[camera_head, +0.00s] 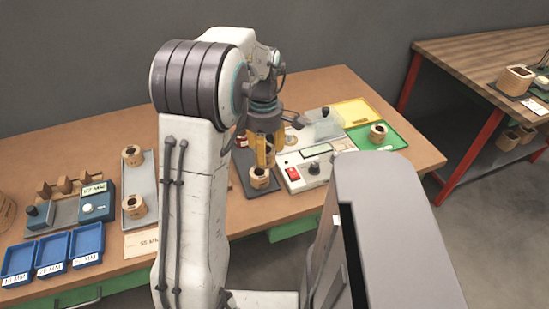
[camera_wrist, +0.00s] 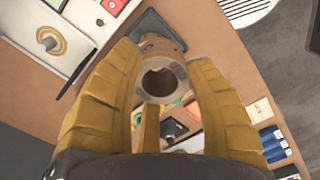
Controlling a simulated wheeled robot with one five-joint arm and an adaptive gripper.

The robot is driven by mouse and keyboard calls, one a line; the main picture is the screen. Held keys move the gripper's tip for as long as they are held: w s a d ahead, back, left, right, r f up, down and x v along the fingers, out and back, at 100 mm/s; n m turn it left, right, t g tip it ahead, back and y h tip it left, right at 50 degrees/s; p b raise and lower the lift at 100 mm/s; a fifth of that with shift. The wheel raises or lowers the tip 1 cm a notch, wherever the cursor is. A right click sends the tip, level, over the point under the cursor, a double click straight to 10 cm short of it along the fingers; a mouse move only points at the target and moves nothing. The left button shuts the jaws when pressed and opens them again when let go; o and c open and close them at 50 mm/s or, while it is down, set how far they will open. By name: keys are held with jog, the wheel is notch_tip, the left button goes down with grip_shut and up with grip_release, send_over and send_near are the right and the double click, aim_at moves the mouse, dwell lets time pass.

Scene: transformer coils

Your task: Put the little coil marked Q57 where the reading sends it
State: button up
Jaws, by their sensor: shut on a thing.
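My gripper (camera_head: 263,158) has yellow fingers and points down over the dark tray (camera_head: 242,176) at the middle of the bench. In the wrist view, my gripper (camera_wrist: 163,66) is shut on a small brown coil (camera_wrist: 160,88), its round bore facing the camera. No marking is legible on either coil, so I cannot tell which is Q57. The grey tester (camera_head: 305,183) has a red switch, a black knob and a small display that I cannot read.
A green tray (camera_head: 398,137) holding a coil and a yellow tray (camera_head: 358,110) lie right of the tester. A long grey tray (camera_head: 140,188) with two coils lies left of my arm. Labelled blue bins (camera_head: 52,252) and a teal device (camera_head: 97,201) stand far left.

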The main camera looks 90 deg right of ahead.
jog(key=shift+n, duration=0.6)
jog(key=w+d+f, duration=0.1)
jog(key=d+f, duration=0.1)
jog(key=d, duration=0.1)
jog(key=w+d+f+p, duration=0.1)
jog(key=w+d+f, duration=0.1)
jog(key=d, duration=0.2)
jog(key=w+d+f+p, duration=0.1)
jog(key=w+d+f, duration=0.1)
jog(key=d, duration=0.1)
jog(key=shift+w+d+f, duration=0.15)
jog(key=shift+d+f, duration=0.15)
jog(key=shift+f, duration=2.2)
jog(key=shift+f, duration=0.25)
jog(key=o, duration=1.2)
jog(key=shift+r, duration=0.1)
jog(key=shift+c, duration=0.2)
notch_tip(320, 180, up, 12)
jog(key=shift+r, duration=0.15)
